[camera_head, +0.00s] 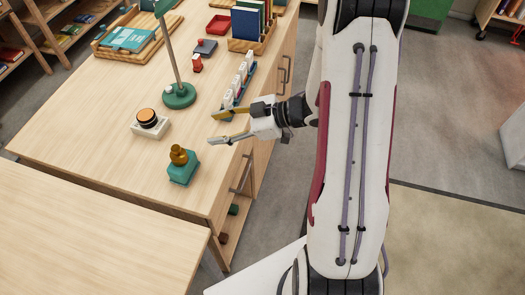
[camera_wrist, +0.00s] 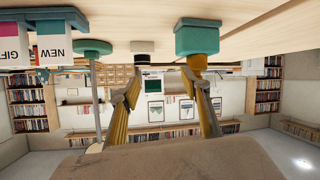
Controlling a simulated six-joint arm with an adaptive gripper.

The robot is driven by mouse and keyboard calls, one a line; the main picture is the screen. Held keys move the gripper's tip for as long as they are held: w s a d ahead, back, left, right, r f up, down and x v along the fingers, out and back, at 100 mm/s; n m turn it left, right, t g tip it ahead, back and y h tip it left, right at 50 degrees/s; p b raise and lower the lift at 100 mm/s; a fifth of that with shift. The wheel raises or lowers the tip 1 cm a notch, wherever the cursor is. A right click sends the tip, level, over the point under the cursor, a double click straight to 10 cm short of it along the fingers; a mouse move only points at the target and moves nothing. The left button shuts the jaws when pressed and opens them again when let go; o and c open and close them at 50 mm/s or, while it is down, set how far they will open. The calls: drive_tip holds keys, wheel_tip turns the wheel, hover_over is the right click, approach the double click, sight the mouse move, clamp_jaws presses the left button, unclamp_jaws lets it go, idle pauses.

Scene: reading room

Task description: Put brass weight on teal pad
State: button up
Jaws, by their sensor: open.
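The brass weight (camera_head: 178,154) sits on top of the teal pad (camera_head: 184,174), a thick block near the front right of the desk. In the wrist view, which is upside down, the teal pad (camera_wrist: 197,38) hangs from the top with part of the brass weight (camera_wrist: 197,61) below it. The right finger partly overlaps the weight there. My gripper (camera_head: 213,128) is open and empty at the desk's right edge, up and to the right of the weight and apart from it. Both fingers also show in the wrist view (camera_wrist: 160,76).
A green lamp (camera_head: 179,95) and a white box with an orange-topped black button (camera_head: 148,122) stand left of my gripper. A teal rack of white tags (camera_head: 240,80) is just behind it. Bare desk surrounds the pad; a second table (camera_head: 80,230) is in front.

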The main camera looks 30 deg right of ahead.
drive_tip(key=w+d+r+m+t+h, duration=0.1)
drive_tip(key=w+d+r+m+h, duration=0.15)
drive_tip(key=d+r+h, duration=0.35)
drive_tip(key=w+d+r+m+t+h, duration=0.1)
drive_tip(key=d+r+m+t+h, duration=0.15)
drive_tip(key=d+r+h, duration=0.4)
drive_tip(key=s+a+r+m+g, duration=0.2)
drive_tip(key=s+r+m, duration=0.2)
drive_tip(key=s+r, duration=0.35)
drive_tip(key=s+a+m+g, duration=0.1)
drive_tip(key=s+a, duration=0.2)
drive_tip(key=s, duration=0.4)
drive_tip(key=s+a+m+g+y, duration=0.1)
drive_tip(key=s+a, duration=0.3)
drive_tip(key=s, duration=0.3)
drive_tip(key=s+a+f+m+g+y, duration=0.1)
drive_tip(key=s+a, duration=0.2)
drive_tip(key=s, duration=0.4)
drive_tip(key=shift+a+m+g, duration=0.35)
drive_tip(key=shift+a+m, duration=0.05)
